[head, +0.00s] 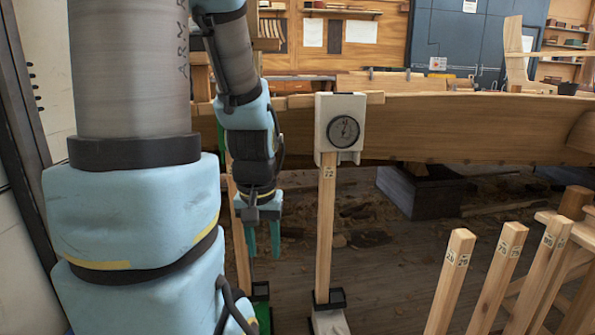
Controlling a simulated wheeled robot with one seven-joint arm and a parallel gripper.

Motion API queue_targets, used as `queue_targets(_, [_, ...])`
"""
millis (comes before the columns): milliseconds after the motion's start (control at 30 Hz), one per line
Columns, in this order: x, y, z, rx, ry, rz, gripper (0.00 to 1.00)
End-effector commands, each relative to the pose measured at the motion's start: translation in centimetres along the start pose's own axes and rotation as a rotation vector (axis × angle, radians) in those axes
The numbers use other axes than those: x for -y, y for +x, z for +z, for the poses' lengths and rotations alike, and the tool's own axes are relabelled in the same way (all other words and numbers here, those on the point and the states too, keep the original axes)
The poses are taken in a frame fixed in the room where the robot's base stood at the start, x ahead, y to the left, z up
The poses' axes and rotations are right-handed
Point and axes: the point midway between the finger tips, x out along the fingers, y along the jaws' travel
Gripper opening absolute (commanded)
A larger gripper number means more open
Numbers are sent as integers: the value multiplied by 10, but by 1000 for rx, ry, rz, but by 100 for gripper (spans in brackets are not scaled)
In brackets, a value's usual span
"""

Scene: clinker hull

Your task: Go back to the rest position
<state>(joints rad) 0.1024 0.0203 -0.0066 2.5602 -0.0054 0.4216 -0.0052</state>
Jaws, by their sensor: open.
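My gripper (263,238) hangs at the end of my arm, left of the middle of the head view, pointing down. Its two green fingers are apart, and nothing shows between them. To its right stands an upright wooden post (326,220) with a tag, topped by a white box with a round dark dial (343,130). My gripper is apart from this post in the picture. Another wooden post (240,245) stands partly hidden behind my gripper and wrist.
A long wooden hull (460,128) spans the background, with a dark block (430,192) beneath it. Several tagged wooden posts (450,280) stand at the lower right beside a wooden rack. Blue cabinets (455,45) and shelves line the back wall. Floor shows between the dial post and the right posts.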

Motion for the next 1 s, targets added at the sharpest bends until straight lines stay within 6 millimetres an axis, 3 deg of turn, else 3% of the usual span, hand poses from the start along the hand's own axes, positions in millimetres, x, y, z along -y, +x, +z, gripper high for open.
queue_targets(33, [0,-33,-5,0,0,0,45])
queue_targets(600, [-1,-199,-28,1,1,0,45])
queue_targets(800, [-1,-223,-31,1,1,0,45])
queue_targets(1000, [-1,-224,-32,1,1,0,45])
